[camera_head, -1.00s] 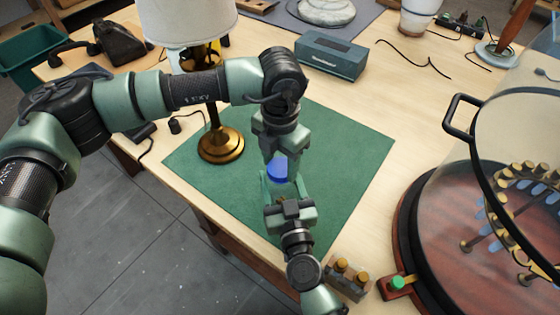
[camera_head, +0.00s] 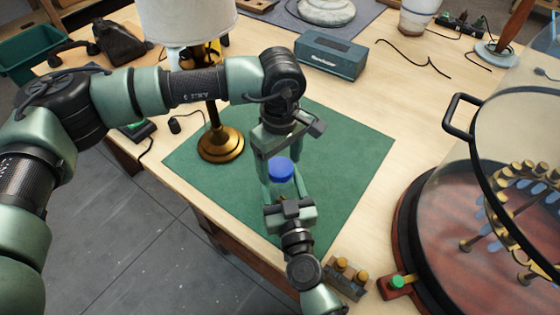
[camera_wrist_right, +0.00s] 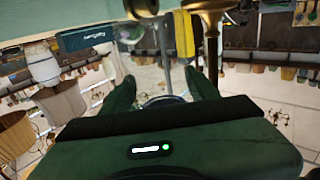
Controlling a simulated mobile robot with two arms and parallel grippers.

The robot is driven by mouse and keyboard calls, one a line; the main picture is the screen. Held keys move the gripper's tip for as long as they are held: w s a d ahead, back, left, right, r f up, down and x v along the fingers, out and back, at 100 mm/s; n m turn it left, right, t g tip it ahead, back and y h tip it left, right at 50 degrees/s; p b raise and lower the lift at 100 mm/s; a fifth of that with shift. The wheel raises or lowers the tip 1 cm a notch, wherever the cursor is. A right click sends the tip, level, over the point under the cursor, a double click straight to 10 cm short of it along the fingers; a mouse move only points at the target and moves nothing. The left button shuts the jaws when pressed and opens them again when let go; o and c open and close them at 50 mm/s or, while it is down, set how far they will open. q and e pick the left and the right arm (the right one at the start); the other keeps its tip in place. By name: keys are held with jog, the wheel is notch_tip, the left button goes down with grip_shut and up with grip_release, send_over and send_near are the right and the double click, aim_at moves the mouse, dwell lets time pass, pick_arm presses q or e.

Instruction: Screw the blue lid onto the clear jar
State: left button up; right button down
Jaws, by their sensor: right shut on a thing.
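The blue lid (camera_head: 281,167) is between my two grippers over the green mat, in the middle of the head view. My right gripper (camera_head: 281,183) comes up from below and is shut, with its fingers on either side of the clear jar under the lid. The jar is mostly hidden in the head view; a faint round rim (camera_wrist_right: 163,99) shows between the fingers in the right wrist view. My left gripper (camera_head: 277,158) points down at the lid from above. The gap between its fingers and the lid is not clear.
The green mat (camera_head: 345,150) has free room on its right side. A brass lamp (camera_head: 221,145) stands at its left. A blue-grey box (camera_head: 331,56) lies behind. A wooden-based glass dome (camera_head: 409,225) stands at the right, near a small block with brass pieces (camera_head: 346,276).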

pick_arm(q)
jog(key=shift+r, duration=0.1)
notch_tip(320, 180, up, 12)
dwell(0.6)
pick_arm(e)
jog(key=shift+c, duration=1.6)
grip_release()
jog(key=b+v, duration=0.1)
jog(key=v, duration=0.6)
jog(key=shift+f, duration=0.1)
pick_arm(q)
jog(key=shift+f, duration=0.85)
pick_arm(e)
jog(key=shift+s, duration=0.4)
